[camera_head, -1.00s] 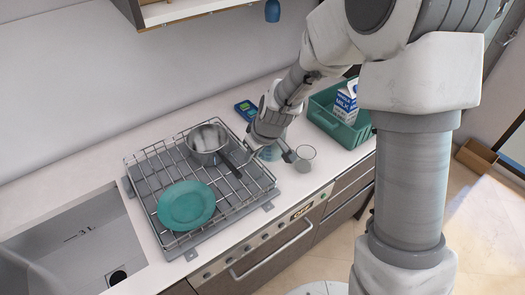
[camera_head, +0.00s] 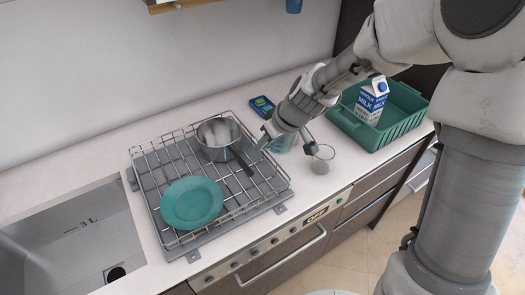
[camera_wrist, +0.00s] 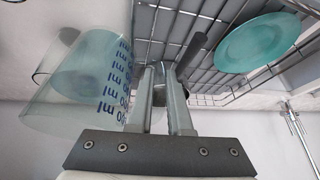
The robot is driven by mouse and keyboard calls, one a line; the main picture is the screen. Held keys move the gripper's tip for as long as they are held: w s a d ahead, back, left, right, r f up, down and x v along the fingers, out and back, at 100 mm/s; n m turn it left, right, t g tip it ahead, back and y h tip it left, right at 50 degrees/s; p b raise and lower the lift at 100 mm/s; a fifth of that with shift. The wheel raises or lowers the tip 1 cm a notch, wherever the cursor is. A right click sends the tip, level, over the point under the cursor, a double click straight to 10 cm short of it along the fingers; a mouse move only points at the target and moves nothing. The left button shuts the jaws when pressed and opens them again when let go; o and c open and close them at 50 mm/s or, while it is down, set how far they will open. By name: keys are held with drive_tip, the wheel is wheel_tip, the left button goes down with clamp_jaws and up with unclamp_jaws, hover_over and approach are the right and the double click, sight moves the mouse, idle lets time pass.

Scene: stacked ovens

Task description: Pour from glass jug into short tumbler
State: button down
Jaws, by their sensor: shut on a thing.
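The glass jug (camera_wrist: 60,95) fills the left of the wrist view, with blue ml marks that appear upside down. Bluish liquid shows inside it. In the head view the jug (camera_head: 284,144) is mostly hidden behind my gripper (camera_head: 290,131). In the wrist view my gripper (camera_wrist: 161,78) is shut at the jug's side, apparently on its handle; the grip itself is hard to see. I cannot tell whether the jug touches the counter. The short tumbler (camera_head: 322,160) is clear and looks empty. It stands upright on the counter, just right of the jug and gripper.
A wire rack (camera_head: 150,190) on the left holds a pot (camera_head: 217,150) and a teal plate (camera_head: 191,203). A green crate (camera_head: 405,128) with a milk carton (camera_head: 371,103) stands to the right. A blue phone-like object (camera_head: 262,105) lies behind the jug.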

drive_tip(key=shift+w+d+f+b, duration=0.15)
drive_tip(key=shift+f+b, duration=0.1)
drive_tip(key=shift+b, duration=0.3)
drive_tip(key=shift+d+y+b, duration=0.1)
drive_tip(key=shift+y+b, duration=0.2)
drive_tip(key=shift+b, duration=0.2)
drive_tip(key=d+y+b, duration=0.1)
drive_tip(key=b, duration=0.1)
drive_tip(key=d+r+y+b, duration=0.1)
drive_tip(key=y+b, duration=0.1)
drive_tip(key=d+t+y+b, duration=0.1)
drive_tip(key=y+b, duration=0.1)
drive_tip(key=shift+s+d+r+m, duration=0.25)
drive_tip(key=shift+d+m, duration=0.05)
drive_tip(key=shift+m, duration=0.1)
drive_tip(key=shift+w, duration=0.15)
drive_tip(key=shift+w+a+r+y+b, duration=0.5)
drive_tip(key=shift+w+y+b, duration=0.1)
drive_tip(key=shift+w+b, duration=0.2)
drive_tip(key=shift+d+y+b, duration=0.2)
drive_tip(key=shift+y+b, duration=0.2)
drive_tip(key=shift+b, duration=0.6)
